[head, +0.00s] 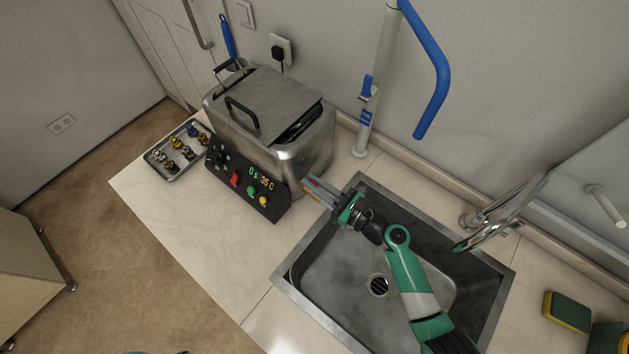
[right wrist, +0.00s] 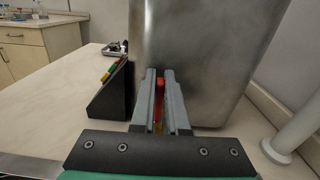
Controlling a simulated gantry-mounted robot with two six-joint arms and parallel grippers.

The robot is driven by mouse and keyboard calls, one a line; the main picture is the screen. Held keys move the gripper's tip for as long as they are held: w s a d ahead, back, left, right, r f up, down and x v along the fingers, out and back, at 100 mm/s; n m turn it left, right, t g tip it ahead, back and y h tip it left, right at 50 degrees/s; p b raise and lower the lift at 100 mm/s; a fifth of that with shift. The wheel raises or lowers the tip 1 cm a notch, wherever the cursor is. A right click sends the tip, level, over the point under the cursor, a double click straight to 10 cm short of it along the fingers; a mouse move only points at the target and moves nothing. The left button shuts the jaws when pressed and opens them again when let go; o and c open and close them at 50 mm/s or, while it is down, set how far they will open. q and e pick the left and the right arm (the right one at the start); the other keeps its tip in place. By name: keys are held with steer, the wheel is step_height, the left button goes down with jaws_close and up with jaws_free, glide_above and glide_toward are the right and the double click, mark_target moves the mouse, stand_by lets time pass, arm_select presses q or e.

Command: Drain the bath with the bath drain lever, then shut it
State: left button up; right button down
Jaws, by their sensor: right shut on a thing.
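The steel bath (head: 285,120) stands on the counter with its lid on, and its side fills the middle of the right wrist view (right wrist: 200,60). Its sloped black front panel (head: 240,180) has red, green and yellow buttons and a lit display. The red drain lever (right wrist: 160,84) shows low on the bath's side, between the fingers of my right gripper (head: 314,190). My right gripper, also in the right wrist view (right wrist: 160,100), is shut on the lever. Below the lever a yellowish part shows between the fingers. My left gripper is not in view.
A sink (head: 345,262) with a drain lies under my right arm, with a chrome tap (head: 490,222) at its right. A tray of small fittings (head: 178,150) sits left of the bath. A white post with a blue handle (head: 434,80) stands behind. Sponges (head: 567,311) lie at right.

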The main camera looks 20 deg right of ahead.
mark_target(293, 193)
steer(key=n, duration=0.1)
steer(key=a+n+b, duration=0.1)
steer(key=n, duration=0.1)
steer(key=s+a+f+n+b, duration=0.1)
steer(key=n, duration=0.1)
steer(key=n+b, duration=0.1)
steer(key=a+f+n+b, duration=0.1)
steer(key=n, duration=0.1)
steer(key=shift+s+a, duration=0.15)
steer(key=shift+s, duration=0.15)
steer(key=shift+s+a+f+n+b, duration=0.15)
steer(key=shift+n+b, duration=0.2)
steer(key=shift+n, duration=0.35)
steer(key=shift+s+a+f+n+b, duration=0.15)
steer(key=shift+n+b, duration=0.2)
steer(key=shift+n, duration=0.35)
steer(key=shift+w, duration=0.1)
steer(key=c, duration=0.9)
jaws_free()
steer(key=v, duration=1.1)
steer(key=shift+s+d+p, duration=0.1)
steer(key=shift+s+p, duration=0.2)
steer(key=shift+p, duration=0.1)
